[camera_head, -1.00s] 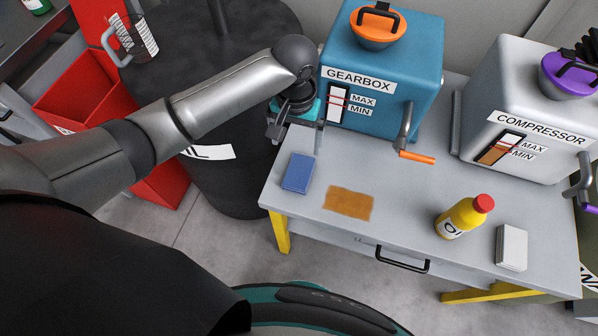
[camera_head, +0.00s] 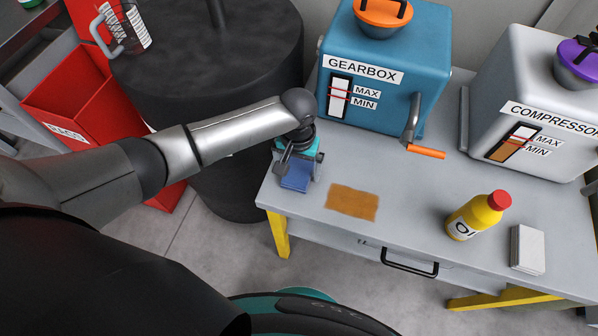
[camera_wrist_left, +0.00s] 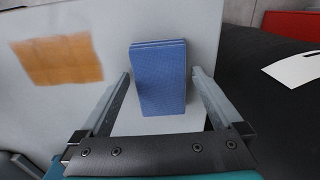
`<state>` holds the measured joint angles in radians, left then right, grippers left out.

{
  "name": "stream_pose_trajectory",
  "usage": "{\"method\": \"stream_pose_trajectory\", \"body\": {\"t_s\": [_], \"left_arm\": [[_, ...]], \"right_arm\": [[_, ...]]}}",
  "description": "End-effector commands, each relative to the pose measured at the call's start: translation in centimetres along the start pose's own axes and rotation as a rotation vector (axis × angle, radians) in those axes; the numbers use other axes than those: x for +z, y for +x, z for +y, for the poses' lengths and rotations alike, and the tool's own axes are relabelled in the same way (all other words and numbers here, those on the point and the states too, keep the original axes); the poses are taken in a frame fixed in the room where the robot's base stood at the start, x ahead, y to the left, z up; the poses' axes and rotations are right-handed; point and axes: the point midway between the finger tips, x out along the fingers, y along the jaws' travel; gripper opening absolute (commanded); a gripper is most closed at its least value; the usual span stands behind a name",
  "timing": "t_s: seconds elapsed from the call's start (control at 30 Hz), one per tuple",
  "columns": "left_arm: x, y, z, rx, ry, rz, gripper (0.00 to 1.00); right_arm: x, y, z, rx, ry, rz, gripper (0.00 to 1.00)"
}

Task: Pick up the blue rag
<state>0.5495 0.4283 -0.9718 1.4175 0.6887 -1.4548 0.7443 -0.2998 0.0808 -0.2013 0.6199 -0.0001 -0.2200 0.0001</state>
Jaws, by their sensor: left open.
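The blue rag (camera_head: 295,175) is a folded stack lying on the left end of the grey table. In the left wrist view the rag (camera_wrist_left: 160,80) lies between the two fingers. My left gripper (camera_head: 298,165) is open above the rag and points down at it. In the left wrist view the fingers of my left gripper (camera_wrist_left: 160,80) stand to either side of the rag with a gap on each side. The gripper hides part of the rag in the head view. My right gripper is not in view.
A brown stain (camera_head: 352,202) lies right of the rag. The blue gearbox (camera_head: 385,85) with its orange-handled crank stands behind. A yellow oil bottle (camera_head: 478,215) and a white stack (camera_head: 527,249) are farther right. A black barrel (camera_head: 205,65) and red bin (camera_head: 75,100) are left of the table.

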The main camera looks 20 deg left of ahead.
Motion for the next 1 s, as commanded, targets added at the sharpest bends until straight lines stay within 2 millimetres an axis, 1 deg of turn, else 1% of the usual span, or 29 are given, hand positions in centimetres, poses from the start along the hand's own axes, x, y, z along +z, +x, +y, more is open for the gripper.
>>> {"method": "stream_pose_trajectory", "body": {"t_s": [0.03, 0.23, 0.8, 0.9, 1.0], "left_arm": [[-0.03, 0.41, 0.01, 0.000, 0.000, 0.001, 1.00], [-0.05, 0.29, 0.01, 0.000, 0.001, 0.002, 1.00], [-0.05, 0.28, -0.03, 0.000, 0.000, 0.001, 0.36], [-0.05, 0.28, -0.03, 0.000, 0.000, 0.001, 0.26], [-0.05, 0.27, -0.03, 0.000, 0.000, 0.002, 0.26]], "right_arm": [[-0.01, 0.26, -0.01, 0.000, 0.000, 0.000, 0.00], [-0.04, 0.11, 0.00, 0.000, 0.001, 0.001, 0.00], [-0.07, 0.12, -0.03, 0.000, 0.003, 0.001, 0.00], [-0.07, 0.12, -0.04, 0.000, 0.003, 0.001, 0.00], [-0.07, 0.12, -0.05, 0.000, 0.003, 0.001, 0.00]]}}
